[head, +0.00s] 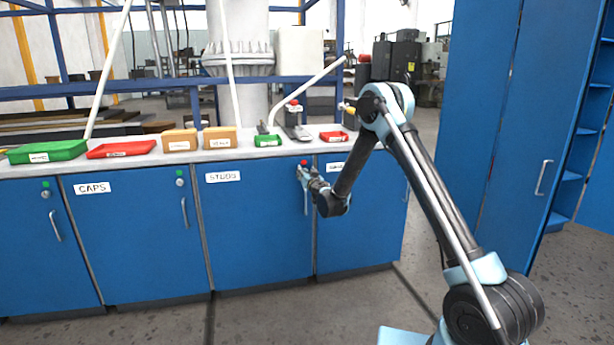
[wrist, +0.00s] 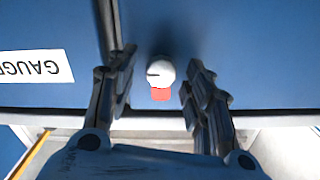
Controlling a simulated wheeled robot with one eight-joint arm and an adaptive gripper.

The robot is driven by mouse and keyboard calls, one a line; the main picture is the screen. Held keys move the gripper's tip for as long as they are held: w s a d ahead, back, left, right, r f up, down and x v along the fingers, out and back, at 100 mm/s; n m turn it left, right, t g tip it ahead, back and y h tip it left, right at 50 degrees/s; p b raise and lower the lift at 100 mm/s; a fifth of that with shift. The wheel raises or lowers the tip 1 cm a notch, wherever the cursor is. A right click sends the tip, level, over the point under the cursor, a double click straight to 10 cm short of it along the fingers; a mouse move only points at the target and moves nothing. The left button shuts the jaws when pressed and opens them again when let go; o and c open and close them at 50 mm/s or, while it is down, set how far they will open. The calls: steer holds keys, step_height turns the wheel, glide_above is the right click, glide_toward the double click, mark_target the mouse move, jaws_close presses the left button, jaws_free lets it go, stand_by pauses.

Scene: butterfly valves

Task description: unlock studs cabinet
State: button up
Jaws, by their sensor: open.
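The studs cabinet (head: 255,235) is a blue door with a white STUDS label (head: 223,176). Its door is shut. In the wrist view, which is upside down, its round lock knob (wrist: 161,73) has a dark slot lying sideways and a red marker (wrist: 161,95) next to it. The red marker also shows in the head view (head: 303,162) at the door's upper right. My gripper (head: 308,174) is at this corner and partly covers the lock. In the wrist view, my gripper (wrist: 162,58) is open, one finger on each side of the knob, with gaps visible.
The caps cabinet (head: 135,240), left of studs, has a green marker (head: 180,172). A gauge-labelled door (wrist: 35,65) adjoins the studs door. Bins, boxes and a grey device (head: 295,122) stand on the countertop above. A tall blue cabinet (head: 490,110) stands right of my arm.

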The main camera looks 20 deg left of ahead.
steer(key=shift+w+a, duration=0.15)
steer(key=shift+w, duration=0.15)
steer(key=shift+c, duration=0.2)
steer(key=c, duration=1)
